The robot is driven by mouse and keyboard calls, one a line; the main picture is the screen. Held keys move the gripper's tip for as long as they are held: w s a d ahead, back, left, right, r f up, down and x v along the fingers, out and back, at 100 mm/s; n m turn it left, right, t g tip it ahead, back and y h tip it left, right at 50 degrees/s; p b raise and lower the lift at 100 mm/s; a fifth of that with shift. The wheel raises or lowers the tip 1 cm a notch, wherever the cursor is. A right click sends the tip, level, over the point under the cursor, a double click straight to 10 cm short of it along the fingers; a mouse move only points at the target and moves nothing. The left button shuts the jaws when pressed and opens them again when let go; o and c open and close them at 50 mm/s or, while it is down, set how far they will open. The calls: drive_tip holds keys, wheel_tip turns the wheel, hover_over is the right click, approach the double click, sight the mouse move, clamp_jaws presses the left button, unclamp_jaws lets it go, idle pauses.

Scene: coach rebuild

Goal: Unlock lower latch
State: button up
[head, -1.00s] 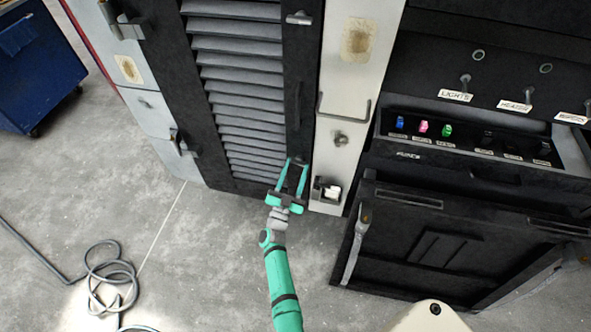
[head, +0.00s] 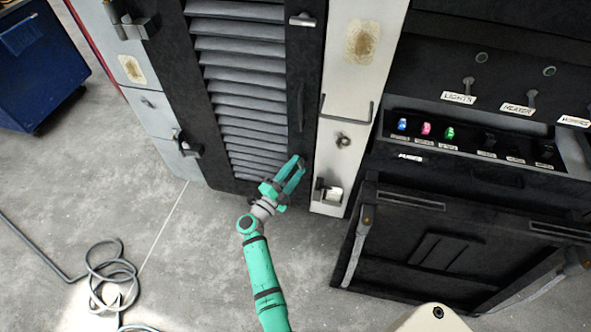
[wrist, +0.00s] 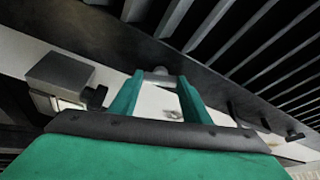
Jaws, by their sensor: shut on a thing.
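The lower latch sits at the lower right edge of the dark louvred door. Only a small part of it shows at my fingertips in the head view; in the wrist view it is a small grey metal piece (wrist: 159,73) between the finger ends. My gripper (head: 297,163) has teal fingers and is shut on this latch, reaching it from the lower left with the wrist tilted. The fingers hide most of the latch. The upper latch (head: 302,20) is a light metal bar at the top right of the same door.
The louvred door (head: 240,92) has a dark vertical handle (head: 300,108). The pale post (head: 340,95) beside it carries a small box bracket (head: 327,192). A black console (head: 455,245) stands at right. A coiled cable (head: 110,275) lies on the floor at left. Floor around my arm is clear.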

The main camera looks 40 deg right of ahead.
drive_tip(key=shift+r+m+g+y, duration=0.1)
drive_tip(key=shift+m+g+y, duration=0.2)
drive_tip(key=shift+m, duration=0.75)
drive_tip(key=shift+r+m+g+y, duration=0.1)
drive_tip(key=shift+m+y, duration=0.3)
drive_tip(key=shift+m, duration=0.65)
drive_tip(key=shift+d, duration=0.1)
drive_tip(key=o, duration=1)
drive_tip(key=shift+o, duration=0.2)
drive_tip(key=v, duration=1.1)
